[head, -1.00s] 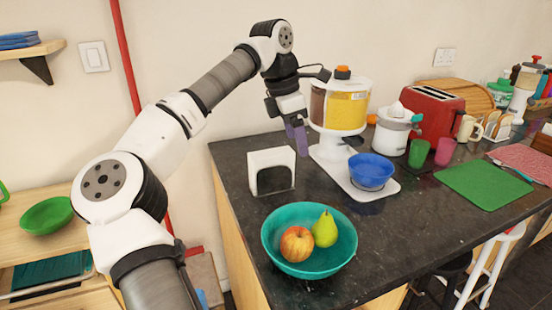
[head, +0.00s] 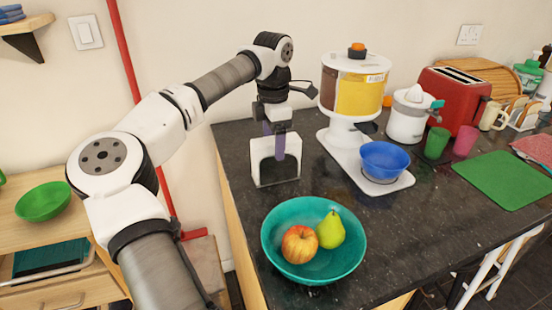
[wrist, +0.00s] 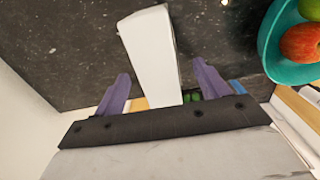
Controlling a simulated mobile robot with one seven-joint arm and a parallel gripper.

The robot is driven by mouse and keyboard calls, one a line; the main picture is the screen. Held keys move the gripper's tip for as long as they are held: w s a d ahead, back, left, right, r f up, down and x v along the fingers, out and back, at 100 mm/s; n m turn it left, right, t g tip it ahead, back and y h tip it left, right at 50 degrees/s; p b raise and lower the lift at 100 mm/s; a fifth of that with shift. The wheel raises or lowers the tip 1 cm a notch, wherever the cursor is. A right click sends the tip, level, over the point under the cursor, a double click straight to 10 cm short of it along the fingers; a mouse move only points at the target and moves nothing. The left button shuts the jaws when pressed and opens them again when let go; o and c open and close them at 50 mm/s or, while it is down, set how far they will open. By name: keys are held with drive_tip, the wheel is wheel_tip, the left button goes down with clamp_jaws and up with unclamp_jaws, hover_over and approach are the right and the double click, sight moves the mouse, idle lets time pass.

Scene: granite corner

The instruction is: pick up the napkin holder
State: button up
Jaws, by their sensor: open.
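The white napkin holder (head: 263,174) stands upright on the dark granite counter, near its left end behind the fruit bowl. My gripper (head: 273,150) is directly above and around its top, pointing down. In the wrist view the white top of the holder (wrist: 152,50) lies between the two purple fingers of my gripper (wrist: 160,88). The fingers are apart, with a gap on each side of the holder.
A teal bowl (head: 275,255) with an apple (head: 300,244) and a pear (head: 331,230) stands in front of the holder. A cereal dispenser (head: 340,140) with a blue bowl (head: 385,158) stands close to the right. The wall is behind.

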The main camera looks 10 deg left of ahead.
drive_tip(key=shift+w+d+f+p, duration=0.15)
drive_tip(key=shift+f+p, duration=0.25)
drive_tip(key=shift+f, duration=0.9)
drive_tip(key=shift+w+d+f+p, duration=0.1)
drive_tip(key=shift+f+p, duration=0.3)
drive_tip(key=shift+f, duration=0.9)
drive_tip(key=c, duration=1.3)
